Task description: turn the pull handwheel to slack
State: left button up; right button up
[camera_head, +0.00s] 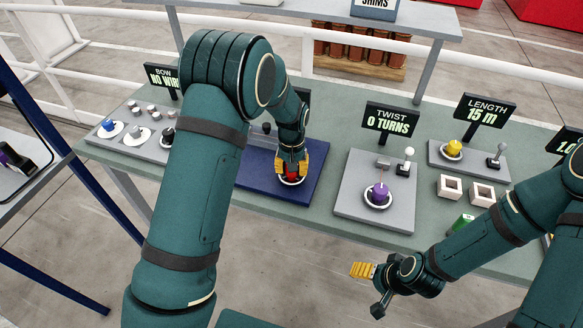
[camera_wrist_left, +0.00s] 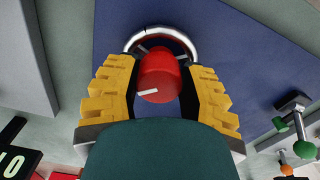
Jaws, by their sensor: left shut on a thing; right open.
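The pull handwheel is a red knob (camera_head: 292,173) with a white mark, set in a pale ring on a blue panel (camera_head: 256,182). In the left wrist view the red knob (camera_wrist_left: 160,76) sits between my yellow fingers, inside the silver ring (camera_wrist_left: 160,36). My left gripper (camera_head: 291,166) is shut on the red knob from above; it also shows in the left wrist view (camera_wrist_left: 160,92). My left arm hides the panel's left part and any sign behind it. My right gripper (camera_head: 363,270) is open and empty, in front of the table's front edge.
A grey panel with a purple knob (camera_head: 380,194) and lever stands to the right under the "TWIST 0 TURNS" sign (camera_head: 391,120). Further right are a yellow knob (camera_head: 453,148) and white square frames (camera_head: 450,187). A grey panel with several small knobs (camera_head: 136,131) is at left.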

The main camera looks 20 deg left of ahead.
pick_arm(q)
jog(key=n, duration=0.5)
jog(key=shift+s+d+f+n+p, duration=0.1)
jog(key=shift+n+p, duration=0.2)
jog(key=shift+p, duration=0.1)
jog(key=n+p, duration=0.1)
jog(key=n, duration=0.3)
jog(key=shift+d+n, duration=0.1)
jog(key=shift+n, duration=0.3)
jog(key=o, duration=1.2)
jog(key=shift+w+r, duration=0.2)
jog(key=shift+r, duration=0.1)
notch_tip(320, 180, up, 12)
jog(key=shift+f, duration=0.25)
